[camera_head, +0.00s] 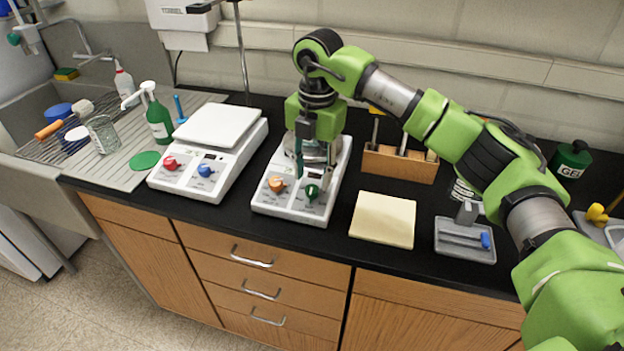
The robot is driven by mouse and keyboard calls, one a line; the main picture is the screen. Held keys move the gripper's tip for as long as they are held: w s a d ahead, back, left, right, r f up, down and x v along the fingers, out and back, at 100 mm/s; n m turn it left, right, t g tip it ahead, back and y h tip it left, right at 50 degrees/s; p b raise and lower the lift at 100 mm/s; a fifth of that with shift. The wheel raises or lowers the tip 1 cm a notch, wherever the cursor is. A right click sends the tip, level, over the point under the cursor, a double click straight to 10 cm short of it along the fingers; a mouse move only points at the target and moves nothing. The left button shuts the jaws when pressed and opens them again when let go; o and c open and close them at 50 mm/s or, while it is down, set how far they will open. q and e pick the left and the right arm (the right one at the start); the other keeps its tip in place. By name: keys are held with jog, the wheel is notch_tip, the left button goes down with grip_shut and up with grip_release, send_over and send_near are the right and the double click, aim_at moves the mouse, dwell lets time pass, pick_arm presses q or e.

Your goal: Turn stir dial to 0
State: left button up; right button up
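A white stirrer unit (293,208) stands on the black counter with an orange dial (276,184) and a green dial (312,191) on its front panel. Their labels are too small to read, so I cannot tell which is the stir dial. My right gripper (314,168) points down over this unit, just above and behind the green dial, and hides much of its top. Its fingers look spread apart, with nothing seen held between them. A clear glass vessel seems to stand behind the fingers. My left gripper is out of view.
A similar white unit (222,130) with a red dial (170,163) and a blue dial (205,170) stands to the left. A yellow pad (384,219), a grey tray (464,251) and a wooden rack (400,164) are to the right. The counter's front strip is clear.

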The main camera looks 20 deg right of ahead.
aim_at(312, 187)
notch_tip(312, 187, down, 2)
jog(key=shift+s+f, duration=0.1)
jog(key=shift+f, duration=0.05)
jog(key=shift+f+p, duration=0.3)
jog(key=shift+f, duration=0.45)
jog(key=shift+a, duration=0.1)
grip_shut()
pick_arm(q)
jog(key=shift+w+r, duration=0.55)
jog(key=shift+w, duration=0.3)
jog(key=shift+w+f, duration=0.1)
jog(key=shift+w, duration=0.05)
pick_arm(e)
jog(key=shift+n, duration=0.3)
